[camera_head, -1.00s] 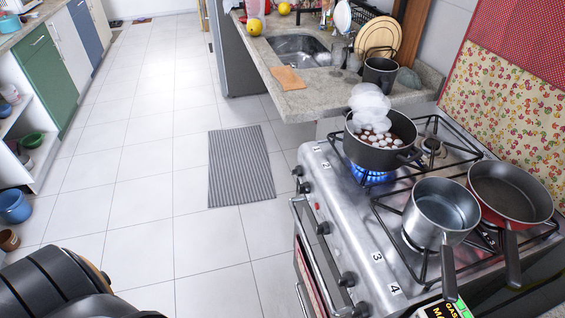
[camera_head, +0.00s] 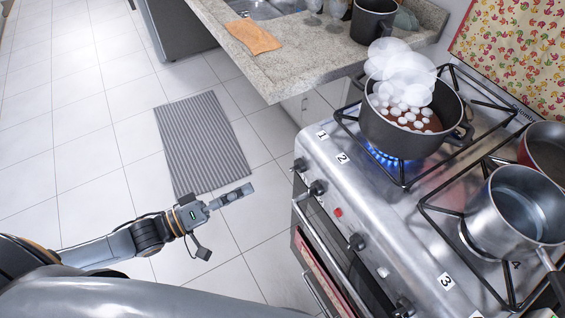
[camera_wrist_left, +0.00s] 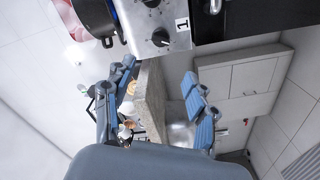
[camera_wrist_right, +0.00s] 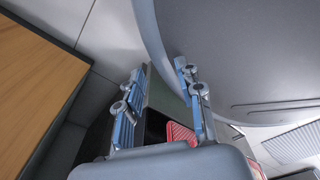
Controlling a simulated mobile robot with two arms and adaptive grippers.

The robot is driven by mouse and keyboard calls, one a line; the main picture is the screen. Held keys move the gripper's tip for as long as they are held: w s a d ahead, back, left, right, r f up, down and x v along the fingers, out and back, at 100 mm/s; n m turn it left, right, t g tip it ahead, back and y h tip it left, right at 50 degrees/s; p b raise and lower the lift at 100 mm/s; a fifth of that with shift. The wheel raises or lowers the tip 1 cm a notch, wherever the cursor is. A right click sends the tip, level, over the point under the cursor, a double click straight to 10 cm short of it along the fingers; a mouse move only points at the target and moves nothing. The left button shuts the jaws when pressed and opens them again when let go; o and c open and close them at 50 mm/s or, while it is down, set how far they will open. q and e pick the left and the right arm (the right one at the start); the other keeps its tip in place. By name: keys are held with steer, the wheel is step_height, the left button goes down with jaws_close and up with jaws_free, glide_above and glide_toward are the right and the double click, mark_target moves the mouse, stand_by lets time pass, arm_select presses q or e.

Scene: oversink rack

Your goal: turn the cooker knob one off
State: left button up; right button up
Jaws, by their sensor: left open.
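The steel cooker (camera_head: 375,215) stands at the right in the head view, with a row of black knobs along its front. Knob one (camera_head: 299,165) is the farthest, nearest the label 1. It also shows near the top of the left wrist view (camera_wrist_left: 160,38). Knob two (camera_head: 317,188) sits beside it. A blue flame (camera_head: 385,158) burns under the dark pot (camera_head: 415,122). My left gripper (camera_head: 236,194) is open and empty, left of the knobs and apart from them. My right gripper (camera_wrist_right: 158,105) shows only in its wrist view, fingers apart and empty.
The oven handle (camera_head: 318,262) runs along the cooker front below the knobs. A steel saucepan (camera_head: 515,210) and a red pan (camera_head: 548,150) stand at the right. The counter (camera_head: 300,68) juts out beyond the cooker. The floor around the striped mat (camera_head: 202,142) is clear.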

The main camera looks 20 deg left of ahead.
mark_target(297, 167)
arm_select(q)
steer(key=x, duration=1.2)
steer(key=shift+w+d, duration=0.2)
steer(key=shift+w, duration=0.05)
steer(key=c, duration=1.2)
